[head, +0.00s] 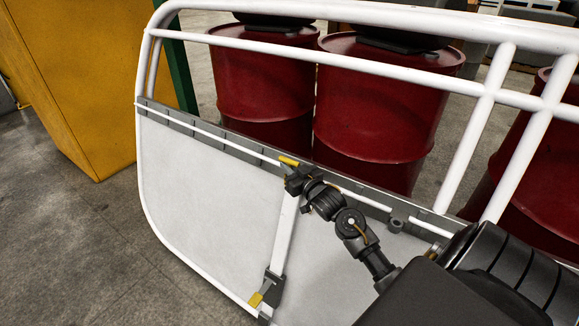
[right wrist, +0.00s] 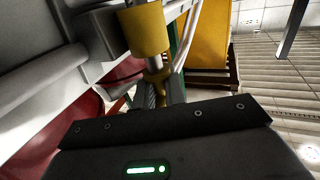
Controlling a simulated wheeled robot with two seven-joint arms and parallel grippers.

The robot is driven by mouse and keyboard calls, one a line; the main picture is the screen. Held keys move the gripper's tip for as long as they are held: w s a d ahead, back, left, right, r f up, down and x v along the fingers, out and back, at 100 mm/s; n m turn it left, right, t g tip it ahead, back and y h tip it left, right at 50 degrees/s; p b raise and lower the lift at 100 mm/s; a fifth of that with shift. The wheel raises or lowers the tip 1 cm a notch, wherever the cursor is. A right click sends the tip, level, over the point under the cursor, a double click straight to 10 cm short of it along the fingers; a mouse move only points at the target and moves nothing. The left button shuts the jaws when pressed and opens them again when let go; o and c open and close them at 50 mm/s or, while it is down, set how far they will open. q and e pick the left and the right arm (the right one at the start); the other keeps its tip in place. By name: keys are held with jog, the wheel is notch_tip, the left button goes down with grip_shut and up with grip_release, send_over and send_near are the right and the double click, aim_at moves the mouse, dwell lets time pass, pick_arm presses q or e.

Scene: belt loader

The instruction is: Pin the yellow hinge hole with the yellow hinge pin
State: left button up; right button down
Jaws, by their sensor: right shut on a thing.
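My right gripper (head: 294,179) is at the middle of the panel's grey upper rail and is shut. In the right wrist view, a yellow cylinder (right wrist: 145,30) stands just beyond the gripper. A pale shaft with a narrower yellow collar (right wrist: 158,76) runs from it toward the jaws, roughly in line with it. I take this shaft to be the hinge pin, held in the jaws. The yellow cylinder also shows in the head view (head: 289,160), above the gripper tip. I cannot tell whether the shaft is inside the cylinder's hole. My left gripper is not in view.
A white tubular frame with a pale panel (head: 200,180) fills the middle. A white strut (head: 283,240) runs down to a grey bracket with a yellow piece (head: 255,299). Red drums (head: 262,90) stand behind the frame; a yellow box (head: 75,60) stands left. Bare floor lies lower left.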

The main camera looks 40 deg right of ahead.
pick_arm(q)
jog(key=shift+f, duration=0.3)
pick_arm(e)
jog(key=shift+f, duration=0.45)
jog(key=shift+f+b, duration=0.45)
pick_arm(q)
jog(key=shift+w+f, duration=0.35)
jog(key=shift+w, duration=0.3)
pick_arm(e)
jog(key=shift+f, duration=0.2)
jog(key=shift+f, duration=0.2)
jog(key=c, duration=1.4)
grip_release()
jog(key=shift+s, duration=0.1)
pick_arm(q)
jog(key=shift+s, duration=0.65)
